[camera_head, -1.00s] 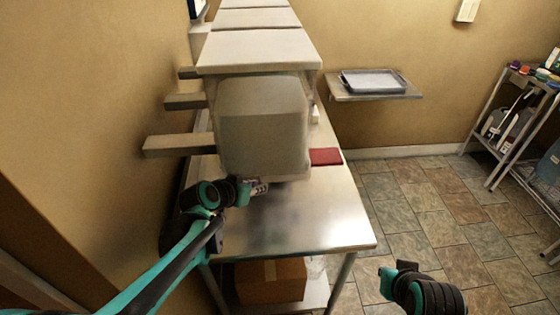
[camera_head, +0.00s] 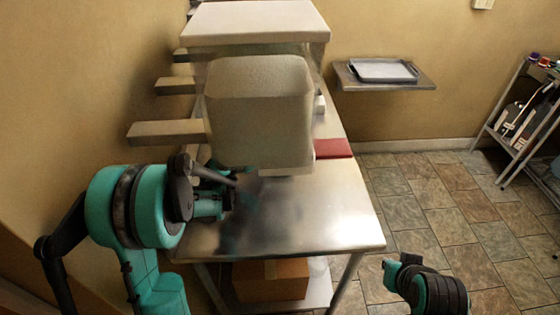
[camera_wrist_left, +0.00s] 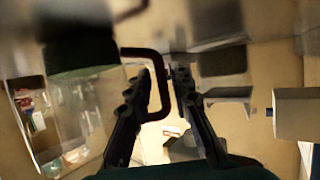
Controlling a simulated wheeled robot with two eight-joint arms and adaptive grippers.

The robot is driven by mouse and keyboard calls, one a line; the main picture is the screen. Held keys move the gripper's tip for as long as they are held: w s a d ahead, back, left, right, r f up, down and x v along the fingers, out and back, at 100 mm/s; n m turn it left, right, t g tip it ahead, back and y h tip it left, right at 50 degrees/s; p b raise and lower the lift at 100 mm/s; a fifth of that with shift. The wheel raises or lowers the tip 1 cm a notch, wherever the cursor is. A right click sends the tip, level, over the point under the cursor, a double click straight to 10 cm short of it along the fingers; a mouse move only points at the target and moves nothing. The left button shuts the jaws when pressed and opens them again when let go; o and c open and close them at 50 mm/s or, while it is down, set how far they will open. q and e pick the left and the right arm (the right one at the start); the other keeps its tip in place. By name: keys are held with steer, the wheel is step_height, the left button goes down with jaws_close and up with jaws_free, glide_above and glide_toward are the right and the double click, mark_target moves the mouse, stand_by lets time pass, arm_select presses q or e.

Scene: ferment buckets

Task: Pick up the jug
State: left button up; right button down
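In the left wrist view, a clear-walled vessel, apparently the jug (camera_wrist_left: 82,115), stands at the left with a dark top and a dark red handle (camera_wrist_left: 157,62). The handle's upright part lies between the two fingers of my left gripper (camera_wrist_left: 163,75), which are apart with a gap on the right finger's side. In the head view my left gripper (camera_head: 232,190) is low over the steel table, partly hidden by my arm. I cannot make out the jug clearly there. My right gripper (camera_head: 397,268) is at the lower right, over the floor; its fingers are unclear.
A large pale blocky container (camera_head: 258,115) stands at the middle of the steel table (camera_head: 330,205). A red item (camera_head: 333,148) lies to its right. A cardboard box (camera_head: 270,280) sits on the lower shelf. A wall shelf holds a tray (camera_head: 383,70).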

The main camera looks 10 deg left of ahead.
arm_select(q)
steer(key=shift+x, duration=1)
steer(key=shift+s+a, duration=0.1)
jaws_close()
steer(key=shift+r, duration=0.1)
